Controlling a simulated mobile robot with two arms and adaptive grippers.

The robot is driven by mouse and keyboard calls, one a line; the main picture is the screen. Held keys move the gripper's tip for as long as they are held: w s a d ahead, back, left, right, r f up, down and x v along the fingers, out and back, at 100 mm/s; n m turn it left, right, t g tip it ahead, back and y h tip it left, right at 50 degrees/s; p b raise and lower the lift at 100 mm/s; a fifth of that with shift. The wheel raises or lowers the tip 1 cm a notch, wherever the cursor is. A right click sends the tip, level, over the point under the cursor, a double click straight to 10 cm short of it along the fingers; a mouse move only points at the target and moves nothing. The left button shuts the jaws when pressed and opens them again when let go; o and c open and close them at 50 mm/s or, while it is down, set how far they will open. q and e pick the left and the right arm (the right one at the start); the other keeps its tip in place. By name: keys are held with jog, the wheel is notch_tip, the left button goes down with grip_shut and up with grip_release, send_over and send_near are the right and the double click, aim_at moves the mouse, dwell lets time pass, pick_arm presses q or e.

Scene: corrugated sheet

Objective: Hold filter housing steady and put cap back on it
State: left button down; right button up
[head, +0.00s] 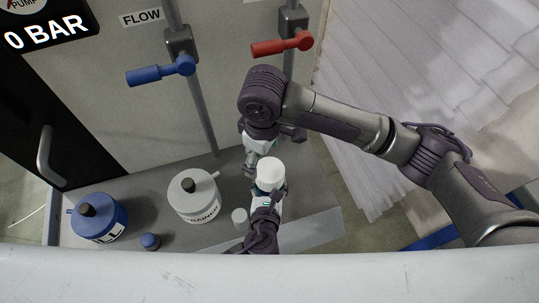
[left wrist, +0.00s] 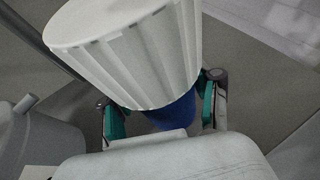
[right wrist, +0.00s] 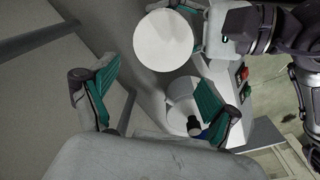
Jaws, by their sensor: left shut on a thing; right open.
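The filter housing (left wrist: 174,112) is blue and shows between the fingers of my left gripper (left wrist: 160,108), which is shut on it. The white ribbed cap (left wrist: 125,55) sits over the housing's top in the left wrist view and hides most of it; I cannot tell whether it is fully seated. In the head view the cap (head: 270,173) is a white cylinder above my left gripper (head: 267,200). My right gripper (head: 256,158) is just behind the cap, pointing down. In the right wrist view its fingers (right wrist: 155,100) are open and empty, with the cap's round top (right wrist: 163,40) beyond them.
A grey lidded container (head: 193,205) and a blue container (head: 100,228) stand left on the grey ledge. A small blue knob-like piece (head: 150,241) and a small white cylinder (head: 240,216) are near. Blue (head: 160,70) and red (head: 282,46) valve handles stick out from the panel behind.

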aim_at(269, 170)
jog(key=n, duration=0.1)
jog(key=d+n, duration=0.1)
jog(key=n, duration=0.2)
jog(key=shift+s+d+n, duration=0.25)
jog(key=shift+d+n, duration=0.15)
jog(key=shift+f, duration=4.05)
jog(key=c, duration=1)
jog(key=shift+m, duration=0.9)
jog(key=o, duration=1.2)
jog(key=shift+o, duration=0.2)
